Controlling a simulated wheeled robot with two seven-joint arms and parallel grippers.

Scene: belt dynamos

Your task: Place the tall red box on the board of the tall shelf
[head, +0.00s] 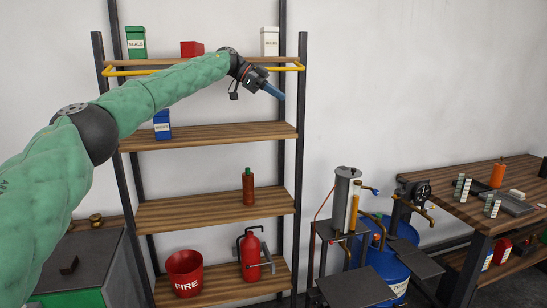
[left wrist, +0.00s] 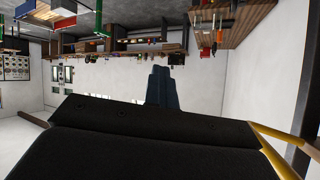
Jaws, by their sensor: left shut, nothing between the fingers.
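The tall shelf (head: 205,137) stands against the wall with several wooden boards. A red box (head: 192,49) is on its top board, between a green box (head: 136,42) and a white box (head: 269,41). It shows lower than these two and looks as if it lies on its side. My left gripper (head: 274,90) is shut and empty, in front of the shelf's right part, just below the top board and apart from the red box. Its shut fingers also show in the left wrist view (left wrist: 164,86). My right gripper is not in view.
A yellow rail (head: 289,68) runs along the front of the top board. A blue box (head: 162,125) is on the board below. A red bottle (head: 248,187), fire bucket (head: 185,273) and extinguisher (head: 250,255) are lower. A workbench (head: 455,207) stands at right.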

